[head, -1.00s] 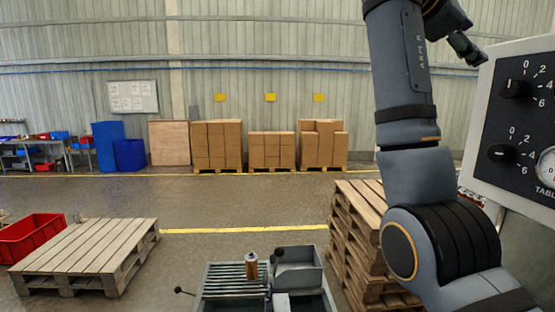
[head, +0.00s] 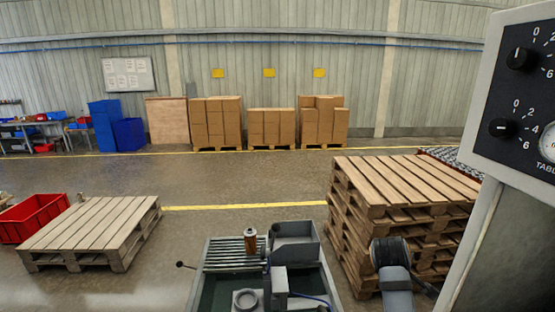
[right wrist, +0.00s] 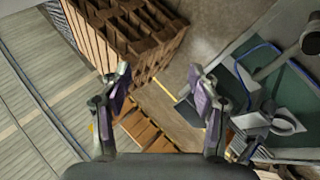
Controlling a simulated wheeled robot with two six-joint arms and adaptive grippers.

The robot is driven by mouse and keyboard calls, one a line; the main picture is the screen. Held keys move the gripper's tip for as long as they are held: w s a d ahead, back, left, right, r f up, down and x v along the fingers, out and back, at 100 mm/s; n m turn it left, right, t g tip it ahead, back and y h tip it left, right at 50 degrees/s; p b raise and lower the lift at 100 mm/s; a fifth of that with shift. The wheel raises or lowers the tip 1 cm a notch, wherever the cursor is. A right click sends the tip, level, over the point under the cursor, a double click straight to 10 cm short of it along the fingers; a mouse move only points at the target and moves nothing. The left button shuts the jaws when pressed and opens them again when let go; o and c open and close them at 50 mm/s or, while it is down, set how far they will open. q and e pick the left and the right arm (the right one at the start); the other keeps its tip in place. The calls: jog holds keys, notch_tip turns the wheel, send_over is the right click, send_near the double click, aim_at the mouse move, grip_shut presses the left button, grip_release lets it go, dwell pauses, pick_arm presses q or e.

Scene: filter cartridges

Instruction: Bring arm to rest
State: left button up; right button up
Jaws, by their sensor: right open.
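My right gripper (right wrist: 159,80) is open in the right wrist view, with nothing between its two fingers. In the head view only a dark rounded part of my right arm shows, at the lower right in front of the pallet stack; the gripper itself is not seen there. My left arm and gripper are not in view. A brown filter cartridge (head: 250,241) stands upright on the slatted rack (head: 226,256) of the grey workstation at the bottom centre, well apart from the right gripper.
A pallet stack (head: 408,190) stands right of the workstation, close to my right arm. A control panel (head: 518,90) with dials fills the right edge. A low pallet (head: 92,228) and a red crate (head: 32,215) are at left. Open floor lies behind.

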jog(key=s+a+f+m+g+y, duration=0.1)
jog(key=s+a+f+m+y, duration=0.15)
jog(key=s+f, duration=0.45)
jog(key=s+a+f+m+g+y, duration=0.1)
jog(key=s+a+f, duration=0.25)
jog(key=s, duration=0.75)
jog(key=s+a+f+m+g+y, duration=0.1)
jog(key=s+a+f, duration=0.1)
jog(key=s+f, duration=0.55)
jog(key=s+d+f+g+b, duration=0.1)
jog(key=s+f+b, duration=0.15)
jog(key=f, duration=1.25)
jog(key=s+d+f+b, duration=0.1)
jog(key=f+b, duration=0.3)
jog(key=f, duration=1.2)
jog(key=s+d+f+m+g+b, duration=0.1)
jog(key=s+f+b, duration=0.5)
jog(key=s+f, duration=1.3)
notch_tip(320, 180, down, 4)
jog(key=shift+s+d+y, duration=0.2)
jog(key=shift+d+y, duration=0.1)
jog(key=shift+y, duration=0.05)
